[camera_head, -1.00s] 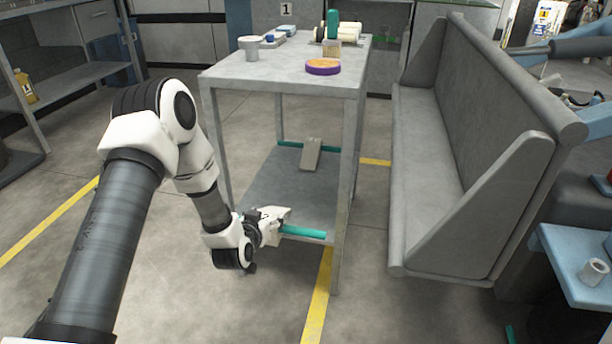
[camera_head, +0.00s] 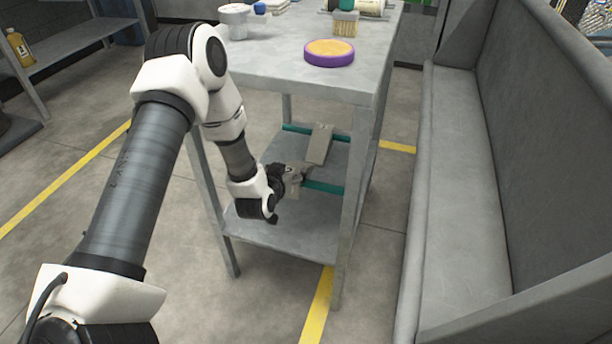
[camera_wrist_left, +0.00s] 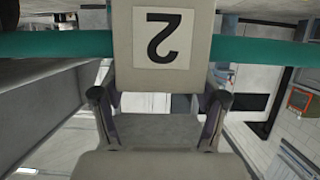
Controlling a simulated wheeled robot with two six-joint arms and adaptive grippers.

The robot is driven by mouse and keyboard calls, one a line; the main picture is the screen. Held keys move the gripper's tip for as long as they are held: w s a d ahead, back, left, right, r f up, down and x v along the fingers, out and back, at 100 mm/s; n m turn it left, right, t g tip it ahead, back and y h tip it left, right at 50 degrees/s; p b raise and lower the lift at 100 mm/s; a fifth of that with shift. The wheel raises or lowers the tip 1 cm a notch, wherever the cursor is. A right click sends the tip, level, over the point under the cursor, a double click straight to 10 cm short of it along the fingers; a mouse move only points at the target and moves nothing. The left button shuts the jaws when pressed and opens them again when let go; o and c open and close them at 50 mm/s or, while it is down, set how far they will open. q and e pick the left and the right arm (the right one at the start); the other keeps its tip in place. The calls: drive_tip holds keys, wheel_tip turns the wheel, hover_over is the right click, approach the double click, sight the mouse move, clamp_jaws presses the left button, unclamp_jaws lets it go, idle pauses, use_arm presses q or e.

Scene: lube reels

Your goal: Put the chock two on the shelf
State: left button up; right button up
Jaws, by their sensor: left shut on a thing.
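Chock two is a grey-beige block with a black "2" label, upside down in the left wrist view (camera_wrist_left: 170,78), with a teal bar (camera_wrist_left: 270,50) across it. My left gripper (camera_wrist_left: 160,105) is shut on its near end. In the head view my left gripper (camera_head: 288,176) is over the table's lower shelf (camera_head: 275,228), mostly hiding the block; the teal bar (camera_head: 325,187) sticks out to the right. I cannot tell whether it touches the shelf. A similar beige chock (camera_head: 320,146) with a teal bar lies farther back on that shelf. My right gripper is not in view.
The table's grey legs (camera_head: 346,245) and top (camera_head: 270,62) frame the shelf space. On top are a purple-rimmed disc (camera_head: 329,56), a white cup (camera_head: 234,22) and a brush (camera_head: 346,23). A grey bench (camera_head: 455,220) stands to the right. The shelf's front part is clear.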

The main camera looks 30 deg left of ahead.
use_arm(q)
wheel_tip(320, 180, down, 9)
drive_tip(key=b, duration=0.4)
drive_tip(key=shift+f, duration=0.15)
drive_tip(key=o, duration=1.7)
